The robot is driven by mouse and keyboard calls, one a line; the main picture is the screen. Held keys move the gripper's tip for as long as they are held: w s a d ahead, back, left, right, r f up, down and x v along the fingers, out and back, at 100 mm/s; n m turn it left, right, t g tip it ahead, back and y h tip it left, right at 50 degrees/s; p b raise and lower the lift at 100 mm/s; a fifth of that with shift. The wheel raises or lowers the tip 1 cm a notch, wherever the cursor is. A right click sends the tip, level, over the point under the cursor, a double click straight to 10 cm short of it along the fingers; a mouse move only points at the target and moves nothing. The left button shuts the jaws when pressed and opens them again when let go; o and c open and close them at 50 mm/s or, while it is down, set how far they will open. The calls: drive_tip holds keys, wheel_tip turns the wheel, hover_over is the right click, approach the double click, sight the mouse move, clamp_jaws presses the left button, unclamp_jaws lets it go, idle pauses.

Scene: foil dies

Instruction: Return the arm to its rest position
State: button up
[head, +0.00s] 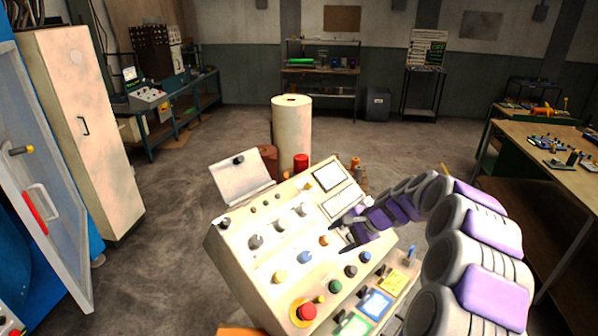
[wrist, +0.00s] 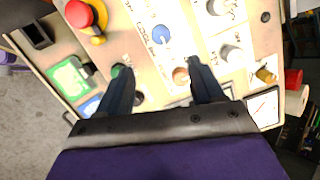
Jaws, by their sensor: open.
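My gripper (head: 346,232) is at the end of my purple and grey arm, which reaches in from the lower right in the head view. It hovers over the sloped face of a beige control panel (head: 232,246). In the wrist view my gripper (wrist: 160,85) has its two dark fingers spread apart with nothing between them. Whether a finger touches the panel I cannot tell.
The panel carries a red mushroom button (head: 306,311) on yellow and several knobs. A beige cabinet (head: 85,130) and an open blue door stand left. A pale cylinder (head: 292,135) stands behind the panel. A workbench (head: 560,165) is at right. Floor at centre left is clear.

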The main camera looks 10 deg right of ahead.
drive_tip(key=s+a+r+n+g+b, duration=0.1)
drive_tip(key=s+a+n+b, duration=0.2)
drive_tip(key=s, duration=0.4)
drive_tip(key=s+a+r+n+g+h+b, duration=0.1)
drive_tip(key=s+a+n+g, duration=0.1)
drive_tip(key=s+a, duration=0.45)
drive_tip(key=s+a+r+n+g+b, duration=0.1)
drive_tip(key=s+a+n, duration=0.25)
drive_tip(key=s, duration=0.35)
drive_tip(key=s+d+f+n+h+b, duration=0.1)
drive_tip(key=s+f+b, duration=0.1)
drive_tip(key=s, duration=0.6)
drive_tip(key=s+d+f+n+g+h+b, duration=0.1)
drive_tip(key=s+d+f+n+h, duration=0.1)
drive_tip(key=s, duration=0.7)
drive_tip(key=s+d+f+n+g+h+b, duration=0.1)
drive_tip(key=s+f+h+b, duration=0.1)
drive_tip(key=s, duration=0.6)
drive_tip(key=shift+s+d+f+b, duration=0.15)
drive_tip(key=shift+s+f+b, duration=0.15)
drive_tip(key=shift+s+f, duration=0.05)
drive_tip(key=shift+w+n, duration=0.1)
drive_tip(key=shift+n, duration=0.15)
